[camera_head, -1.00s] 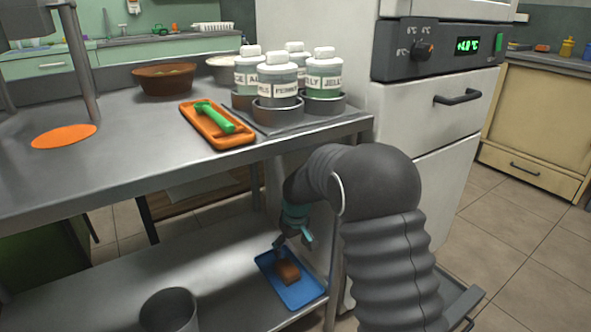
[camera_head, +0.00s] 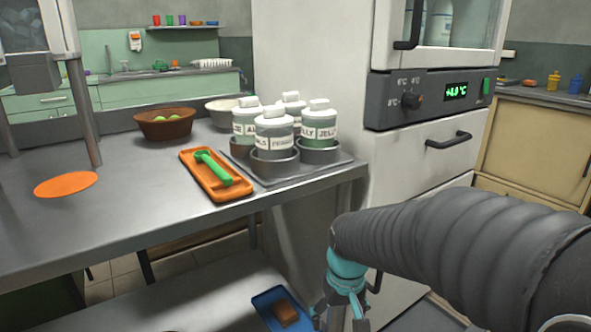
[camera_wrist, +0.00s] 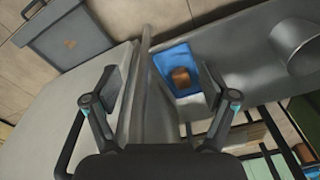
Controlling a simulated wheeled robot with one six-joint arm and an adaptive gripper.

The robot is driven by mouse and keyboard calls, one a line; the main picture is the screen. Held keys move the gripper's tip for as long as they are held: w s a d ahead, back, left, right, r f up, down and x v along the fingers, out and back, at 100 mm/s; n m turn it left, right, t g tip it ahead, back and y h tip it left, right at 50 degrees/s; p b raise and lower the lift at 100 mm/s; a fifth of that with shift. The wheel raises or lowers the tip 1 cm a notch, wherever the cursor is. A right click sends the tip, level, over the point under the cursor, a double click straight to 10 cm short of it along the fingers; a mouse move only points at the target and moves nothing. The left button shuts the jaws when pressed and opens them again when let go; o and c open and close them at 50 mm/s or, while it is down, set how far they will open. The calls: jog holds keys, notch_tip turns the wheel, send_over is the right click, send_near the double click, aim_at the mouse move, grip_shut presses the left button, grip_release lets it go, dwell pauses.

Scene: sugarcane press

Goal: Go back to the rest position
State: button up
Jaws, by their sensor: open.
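My gripper (camera_head: 345,300) is at the lower middle of the head view, beside the front corner of the metal table, with its lower end near the picture's bottom edge. In the wrist view my gripper (camera_wrist: 160,95) shows its two fingers wide apart with nothing between them. A blue tray (camera_head: 270,298) lies on the table's lower shelf, just left of the gripper, with a brown block (camera_head: 285,312) on it. The tray (camera_wrist: 168,62) and the block (camera_wrist: 182,77) also show in the wrist view, apart from the fingers.
The metal table (camera_head: 130,208) carries several labelled jars (camera_head: 274,132) in a holder, an orange tray (camera_head: 215,190) with a green-handled tool (camera_head: 212,167), and a brown bowl (camera_head: 165,125). A white cabinet (camera_head: 420,160) with a green display stands close behind the gripper.

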jog(key=s+d+r+m+t+p, duration=0.1)
jog(key=s+d+r+t+p, duration=0.1)
jog(key=s+r, duration=0.5)
jog(key=s+d+r+m+t+p, duration=0.1)
jog(key=s+d+r+t+p, duration=0.1)
jog(key=s+d+r, duration=0.3)
jog(key=shift+s+r+t+p, duration=0.3)
jog(key=shift+s+r+p, duration=0.25)
jog(key=shift+s+r, duration=0.85)
jog(key=shift+w+r, duration=0.35)
